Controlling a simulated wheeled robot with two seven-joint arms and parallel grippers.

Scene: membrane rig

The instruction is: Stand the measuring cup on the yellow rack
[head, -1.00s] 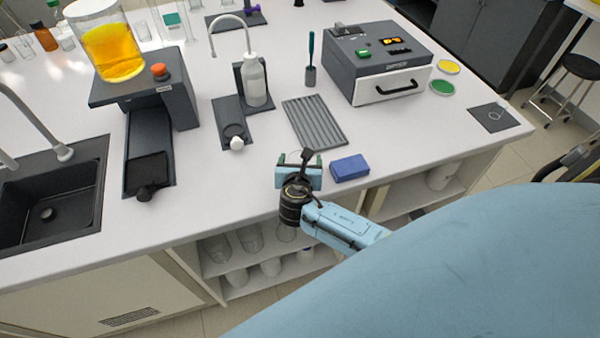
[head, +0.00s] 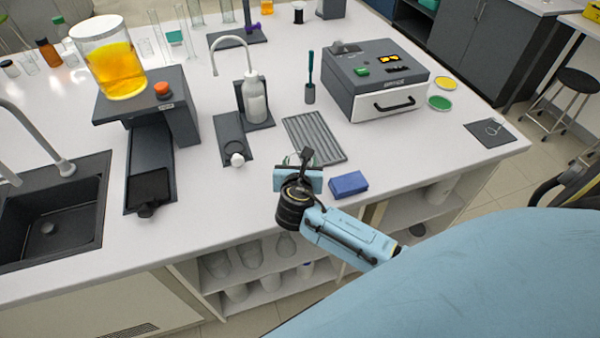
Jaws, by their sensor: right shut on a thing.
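My right gripper (head: 299,172) reaches in from the lower right and is over the front part of the white bench, left of a blue block. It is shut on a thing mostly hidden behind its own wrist. A little of a clear, pale rim, which I take to be the measuring cup (head: 291,159), shows at the jaws; its tilt cannot be told. A yellow thing (head: 594,7), cut off by the top right corner, lies on a far table; I cannot tell if it is the yellow rack. My left gripper is not in view.
The blue block (head: 348,184) and a grey ribbed mat (head: 314,138) lie near the gripper. Behind are a wash bottle (head: 254,100) and a grey drawer machine (head: 378,80). A beaker of orange liquid (head: 112,66) and a sink (head: 50,225) are left.

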